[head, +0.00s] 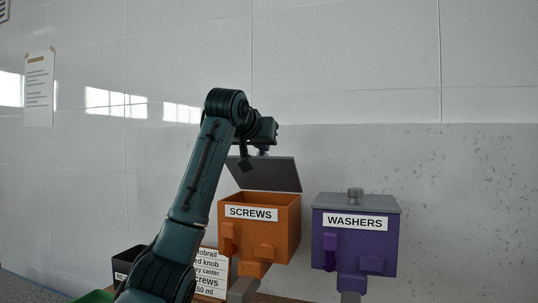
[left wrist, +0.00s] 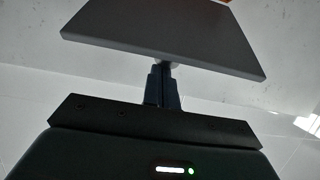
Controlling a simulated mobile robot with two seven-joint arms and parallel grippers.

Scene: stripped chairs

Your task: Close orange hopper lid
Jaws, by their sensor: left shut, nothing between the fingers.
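The orange hopper (head: 283,216), labelled SCREWS, is mounted in front of the wall. Its grey lid (head: 268,174) stands open, tilted up from the hopper's top. The lid fills the upper part of the left wrist view as a dark plate (left wrist: 165,32). My left gripper (head: 262,149) is at the lid's upper edge, partly hidden behind it. In the left wrist view its fingers (left wrist: 164,70) are shut and empty, pointing at the lid. Their tips meet or nearly meet a small pale part at the plate's near edge; I cannot tell whether they touch. My right gripper is not in view.
A purple hopper (head: 355,244), labelled WASHERS, stands close to the right with its grey lid (head: 357,203) shut. A printed list (head: 211,272) and a black bin (head: 127,262) are low at the left. The wall (head: 340,60) behind is bare above the hoppers.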

